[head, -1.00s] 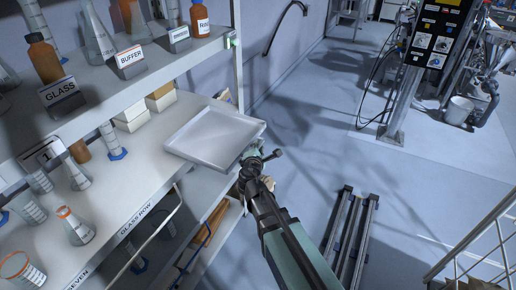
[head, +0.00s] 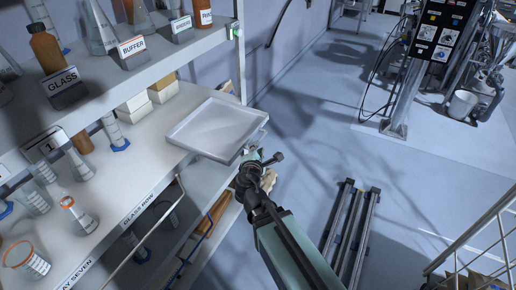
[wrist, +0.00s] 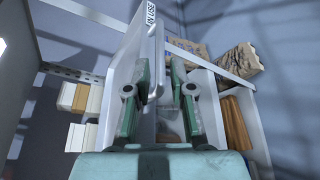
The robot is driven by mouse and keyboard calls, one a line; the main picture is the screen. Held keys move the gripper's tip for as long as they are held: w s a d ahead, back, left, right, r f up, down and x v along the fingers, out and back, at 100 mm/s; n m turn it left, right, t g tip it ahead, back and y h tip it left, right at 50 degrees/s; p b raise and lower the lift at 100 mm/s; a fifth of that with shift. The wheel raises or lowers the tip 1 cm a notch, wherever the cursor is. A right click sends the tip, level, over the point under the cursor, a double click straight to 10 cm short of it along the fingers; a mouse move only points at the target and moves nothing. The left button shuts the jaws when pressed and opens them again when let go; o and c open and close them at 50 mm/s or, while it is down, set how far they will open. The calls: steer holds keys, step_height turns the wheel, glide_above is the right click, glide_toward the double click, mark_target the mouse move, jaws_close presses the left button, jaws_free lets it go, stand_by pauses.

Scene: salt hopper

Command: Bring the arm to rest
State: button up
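My gripper (head: 262,156) is at the right end of the pale grey tray (head: 213,129), close to its near right corner. The tray lies flat and empty on the white counter. In the wrist view my gripper's green fingers (wrist: 160,108) stand apart, with a gap between them.
Shelving with glassware and bottles (head: 48,48) is on the left. A wire railing (head: 480,245) is at the lower right. A floor rail (head: 350,235) lies right of my arm. A post with a dark panel (head: 443,30) stands at the back right; open floor lies between.

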steer(key=s+d+f+m+g+h, duration=0.1)
steer(key=s+d+f+m+g, duration=0.3)
steer(key=f, duration=0.4)
steer(key=s+d+f+m+g, duration=0.25)
steer(key=s+f+m, duration=0.25)
steer(key=s+f, duration=0.3)
steer(key=s+d+f+m+g+h, duration=0.1)
steer(key=s+d+f+m+g, duration=0.3)
steer(key=f, duration=0.5)
steer(key=s+f+m+g+y, duration=0.1)
steer(key=s+f+m+g, duration=0.2)
steer(key=s+f, duration=0.3)
steer(key=s+d+f+m+g+y, duration=0.1)
steer(key=s+f, duration=0.5)
steer(key=s, duration=0.9)
steer(key=s+d+f+m+g+y, duration=0.1)
steer(key=s+f+m+g+y, duration=0.2)
steer(key=s, duration=0.8)
step_height(320, 180, down, 3)
steer(key=m+g, duration=0.2)
steer(key=g, duration=0.2)
steer(key=shift+d+f, duration=0.2)
steer(key=shift+d, duration=0.05)
steer(key=shift+g, duration=0.25)
